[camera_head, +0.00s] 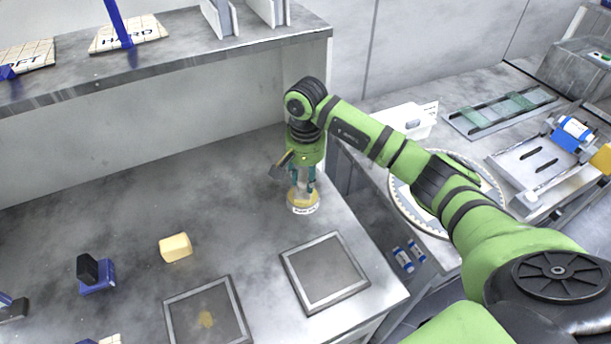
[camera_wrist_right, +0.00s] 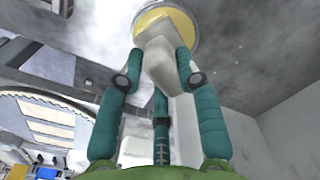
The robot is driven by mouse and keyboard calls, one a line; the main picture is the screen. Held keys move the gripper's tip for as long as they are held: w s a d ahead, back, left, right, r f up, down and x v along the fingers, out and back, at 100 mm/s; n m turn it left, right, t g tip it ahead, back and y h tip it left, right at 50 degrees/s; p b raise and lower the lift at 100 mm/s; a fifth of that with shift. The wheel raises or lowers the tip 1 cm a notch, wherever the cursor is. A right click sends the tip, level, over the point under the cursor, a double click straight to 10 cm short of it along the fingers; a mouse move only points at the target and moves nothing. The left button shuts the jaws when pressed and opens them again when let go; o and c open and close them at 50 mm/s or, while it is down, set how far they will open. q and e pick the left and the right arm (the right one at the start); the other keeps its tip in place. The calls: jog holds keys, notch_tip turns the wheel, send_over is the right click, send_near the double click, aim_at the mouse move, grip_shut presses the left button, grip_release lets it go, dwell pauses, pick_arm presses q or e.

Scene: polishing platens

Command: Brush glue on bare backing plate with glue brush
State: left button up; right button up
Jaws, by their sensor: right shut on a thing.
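My right gripper (camera_head: 303,186) points down over the glue pot (camera_head: 303,208) near the back right of the bench. In the right wrist view, my right gripper (camera_wrist_right: 160,72) is shut on a pale, whitish piece (camera_wrist_right: 158,48), which looks like the glue brush. Its far end is in front of the yellow glue in the round pot (camera_wrist_right: 194,20); I cannot tell whether it touches. One square framed plate (camera_head: 325,272) at the front right has a bare grey face. Another framed plate (camera_head: 180,310) to its left has a small yellowish patch. My left gripper is not in view.
A yellow block (camera_head: 175,247) and a blue-black tool (camera_head: 97,274) lie on the bench at the left. A shelf (camera_head: 200,66) with pads marked HARD (camera_head: 130,34) and SOFT runs along the back. Clear bench lies between pot and plates.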

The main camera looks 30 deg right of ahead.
aim_at(304, 177)
jog(key=shift+r+p, duration=1.75)
jog(key=shift+r, duration=1.75)
jog(key=shift+s+a, duration=0.15)
jog(key=shift+a, duration=0.1)
jog(key=s+a+n+b, duration=0.2)
jog(key=s+a+n, duration=0.1)
jog(key=s, duration=0.3)
jog(key=s+a+r+n+b, duration=0.1)
jog(key=s+a+n+b, duration=0.1)
jog(key=s, duration=0.4)
jog(key=a+n, duration=0.1)
jog(key=a, duration=0.1)
jog(key=shift+s+a+n, duration=0.25)
jog(key=shift+a+n, duration=0.05)
